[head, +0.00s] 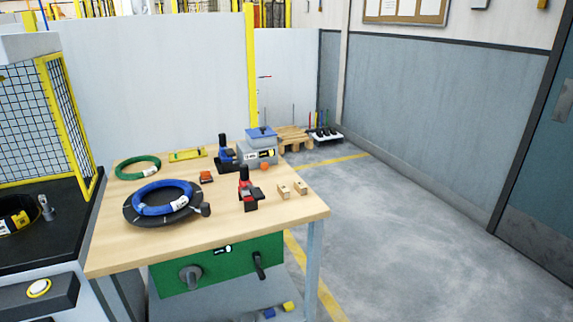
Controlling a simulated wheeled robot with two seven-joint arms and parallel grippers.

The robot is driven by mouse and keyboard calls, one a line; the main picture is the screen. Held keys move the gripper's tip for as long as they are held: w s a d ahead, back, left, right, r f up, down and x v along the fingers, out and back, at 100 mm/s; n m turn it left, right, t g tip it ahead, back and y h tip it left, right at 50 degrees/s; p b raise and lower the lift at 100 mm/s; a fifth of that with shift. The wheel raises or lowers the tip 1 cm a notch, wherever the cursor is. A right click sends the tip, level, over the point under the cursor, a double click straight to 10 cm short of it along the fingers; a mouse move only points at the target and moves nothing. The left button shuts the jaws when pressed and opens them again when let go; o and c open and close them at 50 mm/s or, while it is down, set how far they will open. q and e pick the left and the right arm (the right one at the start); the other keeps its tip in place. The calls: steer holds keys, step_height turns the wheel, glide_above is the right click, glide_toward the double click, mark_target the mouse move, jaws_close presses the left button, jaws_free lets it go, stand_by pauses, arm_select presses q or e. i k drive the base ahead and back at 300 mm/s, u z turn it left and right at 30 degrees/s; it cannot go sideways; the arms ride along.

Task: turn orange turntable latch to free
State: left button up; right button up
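A black round turntable (130,213) lies on the wooden table, with a blue coil (160,198) bearing a white label on top of it. A small dark knob (206,210) sits at its right edge. An orange-red block (206,176) lies on the table just behind and right of the turntable. A smaller orange piece (264,166) lies farther right by a grey device. I cannot tell which orange part is the latch, or how it is turned. Neither of my grippers shows in the head view.
The wooden table (240,230) also holds a green coil (138,167), a yellow tool (187,155), a blue clamp (224,150), a red clamp (248,190), a blue-topped grey device (260,150) and wooden blocks (291,188). A green panel (215,266) hangs below.

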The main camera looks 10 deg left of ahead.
mark_target(205, 174)
steer(key=z, duration=0.3)
steer(key=i, duration=1.75)
steer(key=u, duration=1.1)
